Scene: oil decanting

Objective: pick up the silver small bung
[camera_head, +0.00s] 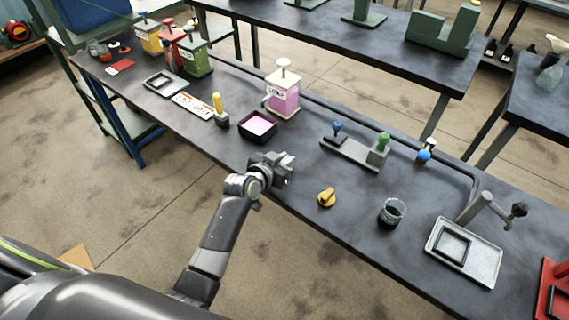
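I cannot make out a silver small bung with certainty. A small upright piece with a pale metallic top (431,144) stands near the far table edge, behind a blue ball (424,155). A rack (350,152) left of it holds a blue-topped piece (337,129) and a green-topped piece (383,140). My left gripper (284,172) is over the near edge of the dark table, left of the rack and apart from it. Its fingers are small and foreshortened, so their opening is unclear. I see nothing held in it. My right gripper is out of view.
A pink container (284,96) and a dark pink-filled tray (258,126) stand beyond my gripper. A raised rail runs along the far side.

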